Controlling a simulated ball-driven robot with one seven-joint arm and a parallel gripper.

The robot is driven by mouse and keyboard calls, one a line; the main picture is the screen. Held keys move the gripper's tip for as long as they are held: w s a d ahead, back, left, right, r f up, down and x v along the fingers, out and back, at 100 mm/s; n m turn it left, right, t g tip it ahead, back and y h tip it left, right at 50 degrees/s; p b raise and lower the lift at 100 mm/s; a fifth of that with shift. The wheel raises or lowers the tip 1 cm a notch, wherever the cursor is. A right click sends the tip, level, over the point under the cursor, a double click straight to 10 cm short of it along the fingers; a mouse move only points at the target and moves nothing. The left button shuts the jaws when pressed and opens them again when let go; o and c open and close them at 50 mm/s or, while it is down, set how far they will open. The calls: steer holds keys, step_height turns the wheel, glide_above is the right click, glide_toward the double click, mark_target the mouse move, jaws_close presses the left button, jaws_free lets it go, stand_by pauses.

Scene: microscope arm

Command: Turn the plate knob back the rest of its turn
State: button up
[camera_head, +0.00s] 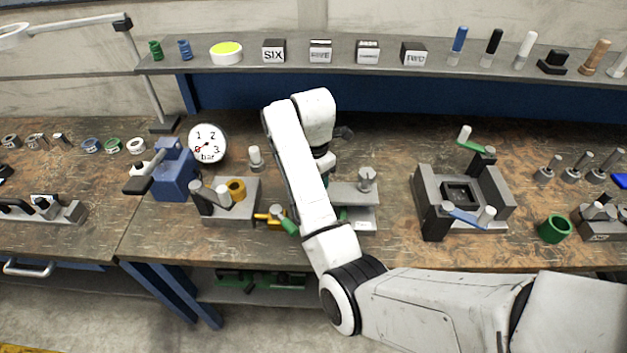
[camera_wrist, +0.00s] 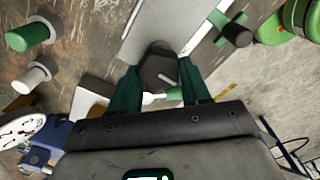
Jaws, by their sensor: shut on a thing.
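The knob (camera_wrist: 158,58) is dark and rounded, with a short white mark on it, in the upper middle of the wrist view. My gripper (camera_wrist: 160,68) has its two dark green fingers on either side of the knob and is shut on it. A pale grey plate (camera_wrist: 165,22) lies just beyond the knob. In the head view, a grey plate fixture (camera_head: 352,192) with an upright post shows just right of my arm. My arm hides the knob and my fingertips there.
A round gauge (camera_head: 208,144) and a blue vise (camera_head: 174,172) stand to the left. A grey block with a yellow ring (camera_head: 236,189) is left of my arm. A grey frame fixture (camera_head: 463,200) stands to the right. A shelf (camera_head: 390,58) with several items runs behind.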

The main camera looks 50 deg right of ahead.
steer(key=shift+s+f, duration=0.15)
steer(key=shift+f, duration=0.1)
stand_by(0.3)
steer(key=o, duration=1.1)
steer(key=shift+r, duration=0.1)
steer(key=shift+c, duration=0.2)
steer(key=shift+r, duration=0.1)
steer(key=shift+w+d+r, duration=0.1)
steer(key=shift+w+r, duration=0.2)
steer(key=shift+r, duration=0.4)
steer(key=shift+s+a+r, duration=0.1)
steer(key=shift+a+r, duration=0.1)
steer(key=shift+r, duration=0.6)
step_height(320, 180, up, 8)
steer(key=shift+f, duration=0.2)
steer(key=shift+s+d, duration=0.1)
